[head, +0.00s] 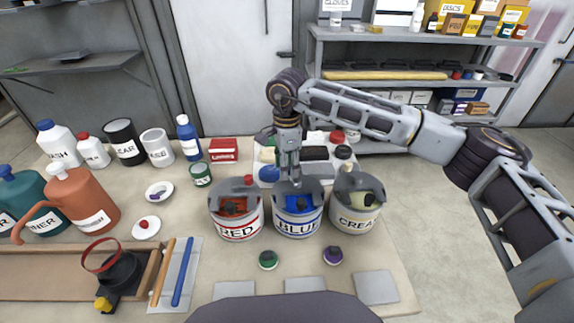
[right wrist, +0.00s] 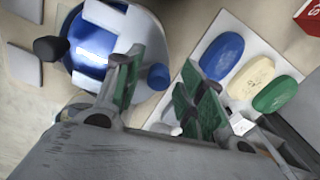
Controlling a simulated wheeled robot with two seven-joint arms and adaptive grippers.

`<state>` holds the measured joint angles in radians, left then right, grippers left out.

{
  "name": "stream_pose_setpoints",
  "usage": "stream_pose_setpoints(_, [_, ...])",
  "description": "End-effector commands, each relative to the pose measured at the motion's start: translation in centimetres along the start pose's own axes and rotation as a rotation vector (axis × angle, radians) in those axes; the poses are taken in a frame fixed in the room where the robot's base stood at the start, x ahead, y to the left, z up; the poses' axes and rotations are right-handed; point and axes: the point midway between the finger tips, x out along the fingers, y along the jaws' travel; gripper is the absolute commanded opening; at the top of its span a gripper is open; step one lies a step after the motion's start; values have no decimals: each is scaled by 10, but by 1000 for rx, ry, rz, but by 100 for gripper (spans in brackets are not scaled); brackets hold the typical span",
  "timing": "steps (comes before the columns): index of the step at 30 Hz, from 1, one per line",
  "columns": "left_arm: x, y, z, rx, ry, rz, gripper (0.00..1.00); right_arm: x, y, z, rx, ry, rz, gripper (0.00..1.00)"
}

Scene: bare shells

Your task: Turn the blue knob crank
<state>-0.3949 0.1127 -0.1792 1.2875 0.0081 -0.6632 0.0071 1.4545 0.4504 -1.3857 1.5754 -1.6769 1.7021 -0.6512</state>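The can labelled BLUE (head: 298,222) stands upright between the RED and CREAM cans. Its grey lid is partly open over blue contents, which show in the right wrist view (right wrist: 92,45). A blue knob (right wrist: 158,76) sits at the can's rim there, in the gap between my right fingers; contact cannot be told. In the head view the knob is hidden by the gripper. My right gripper (head: 291,181) points down at the can's back edge; its green-padded fingers (right wrist: 163,86) are apart. A black knob (right wrist: 50,49) is on the can's opposite side. My left gripper is not in view.
The RED can (head: 237,224) and CREAM can (head: 356,215) stand close on either side. A white tray with blue (right wrist: 222,55), cream and green oval pieces lies beside the fingers. Bottles and mugs stand at left.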

Motion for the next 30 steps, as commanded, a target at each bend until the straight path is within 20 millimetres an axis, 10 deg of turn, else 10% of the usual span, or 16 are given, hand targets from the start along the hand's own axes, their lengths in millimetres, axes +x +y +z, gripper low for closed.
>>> stream_pose_setpoints(16, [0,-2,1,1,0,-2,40,-9,0,0,1,1,1,44])
stream_pose_setpoints(30, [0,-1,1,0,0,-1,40,-71,0,0,0,1,-1,44])
